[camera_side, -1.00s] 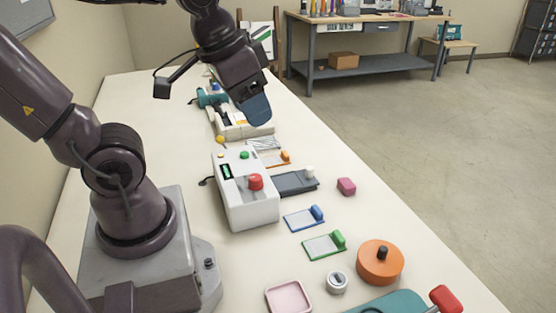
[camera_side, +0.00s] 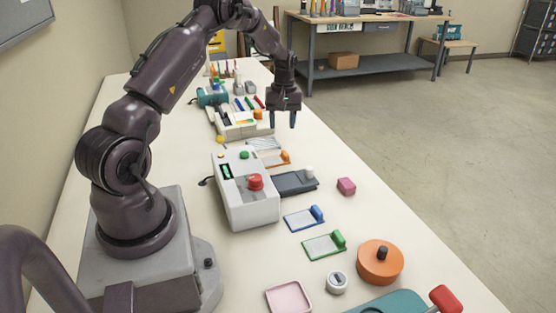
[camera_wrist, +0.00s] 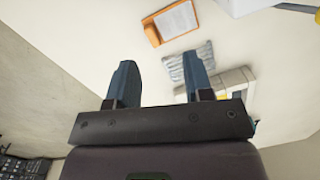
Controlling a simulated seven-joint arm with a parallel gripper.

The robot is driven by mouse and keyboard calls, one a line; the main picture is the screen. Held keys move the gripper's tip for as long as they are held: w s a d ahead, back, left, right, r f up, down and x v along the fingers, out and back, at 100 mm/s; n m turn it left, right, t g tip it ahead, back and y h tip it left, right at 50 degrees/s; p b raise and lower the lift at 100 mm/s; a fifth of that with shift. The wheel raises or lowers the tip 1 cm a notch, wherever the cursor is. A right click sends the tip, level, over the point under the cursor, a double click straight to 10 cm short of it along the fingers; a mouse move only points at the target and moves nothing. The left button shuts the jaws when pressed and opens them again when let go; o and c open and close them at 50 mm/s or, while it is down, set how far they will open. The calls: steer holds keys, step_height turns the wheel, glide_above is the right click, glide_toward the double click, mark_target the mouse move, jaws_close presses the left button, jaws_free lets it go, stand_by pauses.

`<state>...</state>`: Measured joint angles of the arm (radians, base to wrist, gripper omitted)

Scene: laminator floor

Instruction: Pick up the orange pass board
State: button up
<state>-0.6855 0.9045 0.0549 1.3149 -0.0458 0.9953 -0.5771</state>
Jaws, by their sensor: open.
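The orange pass board (camera_side: 275,159) lies flat on the table behind the laminator's far right corner, a pale sheet with an orange rim and an orange grip at its right end. In the wrist view the orange pass board (camera_wrist: 170,23) lies beyond the fingertips, near the top edge. My gripper (camera_side: 283,120) points down with its fingers apart and empty, above and beyond the board in the side view. In the wrist view my gripper (camera_wrist: 158,82) shows two blue fingers with bare table between them.
A striped grey piece (camera_side: 264,143) lies just behind the board. The white laminator (camera_side: 247,205) and a dark grey tray (camera_side: 293,183) stand in front. Blue (camera_side: 304,218) and green (camera_side: 324,244) boards lie nearer. A pink block (camera_side: 346,187) sits to the right.

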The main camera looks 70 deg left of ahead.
steer(key=w+a+n, duration=0.2)
steer(key=w+a, duration=0.1)
steer(key=n, duration=0.1)
glide_above(285, 153)
steer(key=shift+t, duration=0.3)
steer(key=f, duration=0.6)
steer(key=shift+w+a+f, duration=0.2)
steer(key=shift+w+f, duration=0.1)
steer(key=shift+w, duration=0.1)
steer(key=f, duration=0.4)
steer(key=shift+s+d+f, duration=0.1)
steer(key=shift+s+d, duration=0.1)
steer(key=shift+s, duration=0.2)
steer(key=shift+f, duration=0.6)
jaws_close()
